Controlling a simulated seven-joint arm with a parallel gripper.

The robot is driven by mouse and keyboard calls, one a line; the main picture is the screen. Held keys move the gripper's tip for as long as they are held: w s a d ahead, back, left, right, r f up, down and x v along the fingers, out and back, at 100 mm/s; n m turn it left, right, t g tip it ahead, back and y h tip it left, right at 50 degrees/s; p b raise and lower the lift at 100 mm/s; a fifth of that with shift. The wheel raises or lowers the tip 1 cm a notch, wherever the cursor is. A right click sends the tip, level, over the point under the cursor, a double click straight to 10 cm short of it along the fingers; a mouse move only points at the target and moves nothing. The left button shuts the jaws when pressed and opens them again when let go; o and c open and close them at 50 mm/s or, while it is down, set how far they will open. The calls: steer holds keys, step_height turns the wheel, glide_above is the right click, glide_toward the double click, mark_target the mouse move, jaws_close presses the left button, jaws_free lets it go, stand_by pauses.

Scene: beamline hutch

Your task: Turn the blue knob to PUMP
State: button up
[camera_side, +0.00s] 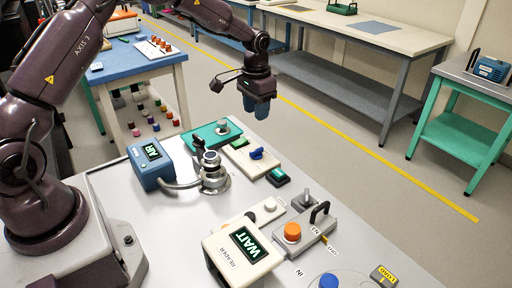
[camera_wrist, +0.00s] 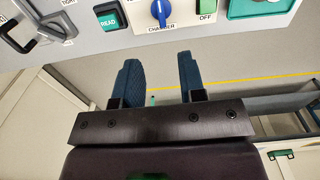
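The blue knob (camera_side: 257,153) sits on a pale panel (camera_side: 264,165) on the bench. In the wrist view the blue knob (camera_wrist: 160,10) is at the top edge, partly cut off, with a white mark on it and the label CHAMBER below. No PUMP label is readable. My gripper (camera_side: 255,108) hangs above and behind the panel in the side view, apart from the knob. In the wrist view my gripper (camera_wrist: 158,68) has its two blue fingers spread, with nothing between them.
A green rocker (camera_wrist: 207,6) marked OFF is beside the knob. Air around my gripper is clear.

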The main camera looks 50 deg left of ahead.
mark_target(256, 150)
step_height(256, 150, down, 13)
steer(key=shift+r, duration=0.15)
steer(key=shift+c, duration=0.2)
steer(key=shift+a, duration=0.1)
jaws_close()
